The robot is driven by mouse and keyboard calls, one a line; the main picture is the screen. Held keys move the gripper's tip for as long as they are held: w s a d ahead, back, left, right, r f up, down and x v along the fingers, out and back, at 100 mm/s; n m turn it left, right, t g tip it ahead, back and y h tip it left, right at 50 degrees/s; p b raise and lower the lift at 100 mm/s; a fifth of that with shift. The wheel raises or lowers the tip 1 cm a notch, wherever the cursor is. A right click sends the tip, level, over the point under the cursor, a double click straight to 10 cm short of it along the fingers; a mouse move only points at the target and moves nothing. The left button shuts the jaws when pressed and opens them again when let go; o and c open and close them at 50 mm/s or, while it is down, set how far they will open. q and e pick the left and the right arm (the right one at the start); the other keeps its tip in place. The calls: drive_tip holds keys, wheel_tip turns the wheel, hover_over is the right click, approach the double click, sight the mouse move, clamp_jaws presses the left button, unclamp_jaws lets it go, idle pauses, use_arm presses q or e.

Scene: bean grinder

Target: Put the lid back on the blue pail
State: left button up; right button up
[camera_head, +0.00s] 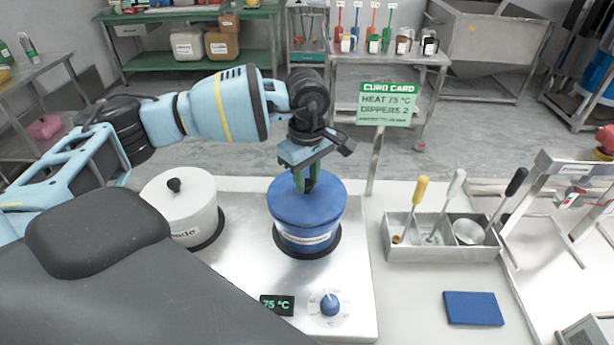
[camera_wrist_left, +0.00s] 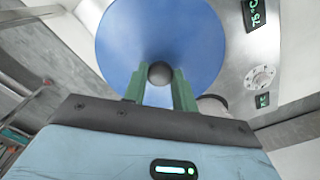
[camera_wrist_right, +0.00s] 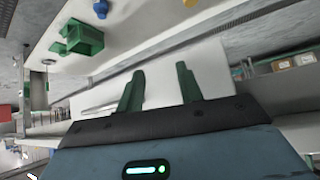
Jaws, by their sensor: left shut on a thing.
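The blue pail (camera_head: 290,236) stands on the steel hot plate at the middle of the head view, with a label on its front. The blue lid (camera_head: 326,205) lies over its mouth and looks level; I cannot tell whether it is fully seated. My left gripper (camera_head: 304,184) comes down from above and is shut on the lid's dark knob (camera_wrist_left: 159,73). The lid's blue disc (camera_wrist_left: 120,45) fills the upper middle of the left wrist view and hides the pail. My right gripper (camera_wrist_right: 160,72) is open and empty in the right wrist view.
A white lidded pail (camera_head: 190,205) stands left of the blue one. A steel tray with ladles (camera_head: 415,249) and a blue pad (camera_head: 473,308) lie to the right. A green sign (camera_head: 387,104) rises on a post behind. The counter front has a dial (camera_head: 330,304).

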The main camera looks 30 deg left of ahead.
drive_tip(key=shift+w+a, duration=0.1)
drive_tip(key=shift+a, duration=0.1)
use_arm(q)
drive_tip(key=o, duration=0.8)
drive_tip(key=shift+c, duration=0.2)
drive_tip(key=o, duration=0.3)
drive_tip(key=shift+o, duration=0.3)
drive_tip(key=o, duration=0.4)
use_arm(e)
drive_tip(key=shift+d, duration=0.2)
use_arm(q)
drive_tip(key=shift+o, duration=0.2)
drive_tip(key=shift+r+p, duration=0.65)
drive_tip(key=shift+r, duration=1.5)
drive_tip(key=shift+r+p, duration=0.35)
drive_tip(key=shift+r, duration=1.05)
use_arm(e)
drive_tip(key=w+r, duration=0.2)
drive_tip(key=r, duration=0.1)
drive_tip(key=shift+w+r+t, duration=0.1)
drive_tip(key=shift+t, duration=0.3)
